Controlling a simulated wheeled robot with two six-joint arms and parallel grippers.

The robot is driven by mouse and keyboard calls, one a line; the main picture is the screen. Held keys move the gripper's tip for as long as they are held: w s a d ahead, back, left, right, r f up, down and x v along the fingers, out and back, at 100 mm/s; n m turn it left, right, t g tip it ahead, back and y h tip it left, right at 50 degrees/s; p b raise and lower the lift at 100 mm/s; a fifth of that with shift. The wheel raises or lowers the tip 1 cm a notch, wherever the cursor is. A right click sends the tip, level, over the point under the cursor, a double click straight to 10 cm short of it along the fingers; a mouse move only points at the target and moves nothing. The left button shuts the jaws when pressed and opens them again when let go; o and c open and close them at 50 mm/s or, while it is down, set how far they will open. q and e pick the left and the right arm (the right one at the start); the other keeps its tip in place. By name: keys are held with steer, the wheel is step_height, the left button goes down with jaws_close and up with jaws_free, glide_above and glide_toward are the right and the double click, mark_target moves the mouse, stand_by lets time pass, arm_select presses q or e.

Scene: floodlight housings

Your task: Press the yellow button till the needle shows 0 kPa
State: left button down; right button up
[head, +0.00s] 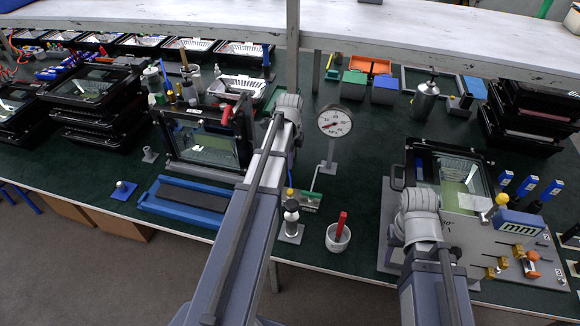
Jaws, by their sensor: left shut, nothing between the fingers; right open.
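A round white pressure gauge (335,121) stands on a grey post just right of my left arm. Its needle seems to point to the lower left; the exact reading is too small to tell. A small yellow top (290,192) shows above a black and silver fitting on a grey base, close to the right side of my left arm. A second yellow knob (502,199) is on the grey plate at the right. I cannot tell which is the button. Both arms reach over the table; the fingers of both grippers are hidden from this view.
A white cup (338,237) with a red handle stands between my arms. A black framed housing (203,139) stands left of my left arm, another (452,177) behind my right arm. Table is clear around the gauge's right.

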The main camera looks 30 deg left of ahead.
mark_target(290, 191)
arm_select(q)
step_height(290, 191, down, 13)
steer(key=b, duration=1.2)
